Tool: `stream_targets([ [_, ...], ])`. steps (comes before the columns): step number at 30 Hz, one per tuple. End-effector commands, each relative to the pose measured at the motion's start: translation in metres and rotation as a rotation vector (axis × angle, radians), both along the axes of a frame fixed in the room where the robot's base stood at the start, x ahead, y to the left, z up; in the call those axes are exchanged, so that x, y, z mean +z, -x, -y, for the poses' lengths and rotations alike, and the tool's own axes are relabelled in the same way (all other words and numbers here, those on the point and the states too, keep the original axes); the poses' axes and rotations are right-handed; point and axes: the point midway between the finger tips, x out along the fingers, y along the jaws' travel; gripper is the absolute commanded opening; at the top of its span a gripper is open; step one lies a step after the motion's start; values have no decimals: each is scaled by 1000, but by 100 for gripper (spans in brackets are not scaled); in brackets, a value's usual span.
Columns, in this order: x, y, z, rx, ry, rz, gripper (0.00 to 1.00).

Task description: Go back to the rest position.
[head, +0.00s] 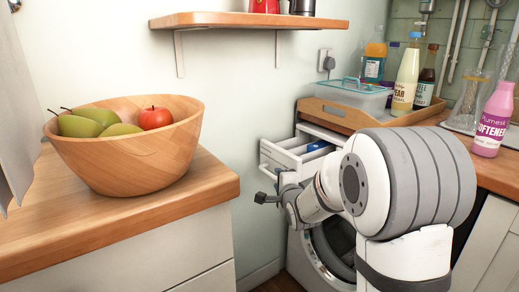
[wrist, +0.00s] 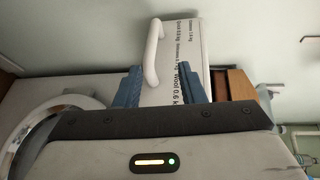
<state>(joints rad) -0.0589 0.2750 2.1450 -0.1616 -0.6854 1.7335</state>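My gripper (head: 266,197) is in front of the washing machine (head: 318,258) in the head view, just below and left of its pulled-out white drawer (head: 282,158). In the wrist view the two blue fingers of my gripper (wrist: 161,70) stand apart. The drawer's white, printed front (wrist: 183,58) and its curved white handle (wrist: 153,52) show beyond and between the fingers. I see no finger closed on the handle. My arm's large joint hides part of the machine and the drawer's right side.
A wooden bowl (head: 130,163) of fruit stands on the left counter (head: 185,202). A wall shelf (head: 245,21) is above. A wooden tray (head: 345,117) with a lidded box and bottles sits on the right worktop, near a pink softener bottle (head: 493,120).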

Motion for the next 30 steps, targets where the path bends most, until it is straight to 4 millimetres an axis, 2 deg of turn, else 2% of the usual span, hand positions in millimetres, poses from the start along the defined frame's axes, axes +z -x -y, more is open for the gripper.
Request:
stream_targets([
  [1, 30, 9, 5, -2, 65, -28, 36],
  [5, 69, 42, 18, 17, 287, -146, 36],
  [9, 106, 86, 32, 82, 525, -286, 36],
  [14, 146, 144, 45, 215, 771, -447, 36],
  [24, 228, 290, 58, 689, 1161, -712, 36],
  [27, 245, 326, 59, 836, 1223, -751, 36],
  [30, 255, 352, 58, 951, 1261, -771, 36],
])
